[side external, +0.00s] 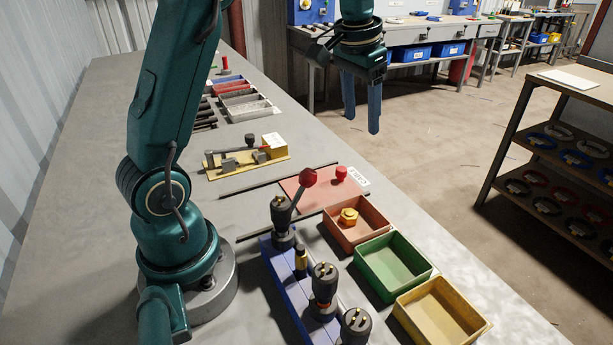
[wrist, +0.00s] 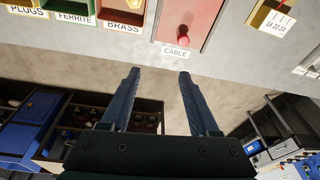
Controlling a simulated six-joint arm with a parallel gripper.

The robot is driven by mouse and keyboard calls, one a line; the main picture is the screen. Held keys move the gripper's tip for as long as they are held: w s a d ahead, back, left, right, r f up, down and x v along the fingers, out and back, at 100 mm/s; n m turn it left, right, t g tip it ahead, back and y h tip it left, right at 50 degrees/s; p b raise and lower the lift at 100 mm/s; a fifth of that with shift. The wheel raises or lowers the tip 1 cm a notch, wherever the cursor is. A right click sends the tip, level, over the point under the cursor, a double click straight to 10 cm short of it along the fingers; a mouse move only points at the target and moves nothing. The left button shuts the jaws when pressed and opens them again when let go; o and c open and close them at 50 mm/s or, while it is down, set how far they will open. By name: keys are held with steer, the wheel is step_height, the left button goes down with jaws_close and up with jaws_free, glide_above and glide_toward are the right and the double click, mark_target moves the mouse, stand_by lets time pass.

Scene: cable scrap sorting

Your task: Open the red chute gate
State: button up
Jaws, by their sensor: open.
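The red chute gate (side external: 322,191) is a flat red plate lying between two dark rails at the table's right edge. A red knob (side external: 341,172) stands on it, with a white label beside it. In the wrist view the gate (wrist: 205,12), its knob (wrist: 183,30) and the label reading CABLE show at the top. No opening shows around the plate. My gripper (side external: 361,125) is open and empty, its blue fingers pointing down, apart from the knob and higher than it. The fingertips also show in the wrist view (wrist: 159,72), below the label and clear of it.
A lever with a red ball (side external: 309,177) rises in front of the gate. A red tray (side external: 372,236) with a brass nut, a green tray (side external: 362,267) and a yellow tray (side external: 467,312) line the edge. A blue rack (side external: 290,297) holds plugs. A brass fixture (side external: 219,173) lies behind.

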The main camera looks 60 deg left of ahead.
steer(key=w+a+f+g, duration=0.1)
steer(key=w+a+f, duration=0.1)
steer(key=a+f, duration=0.25)
steer(key=n+g, duration=0.1)
steer(key=n, duration=0.1)
glide_above(342, 168)
steer(key=shift+h, duration=0.4)
step_height(342, 168, down, 6)
steer(key=shift+f, duration=2.2)
jaws_close()
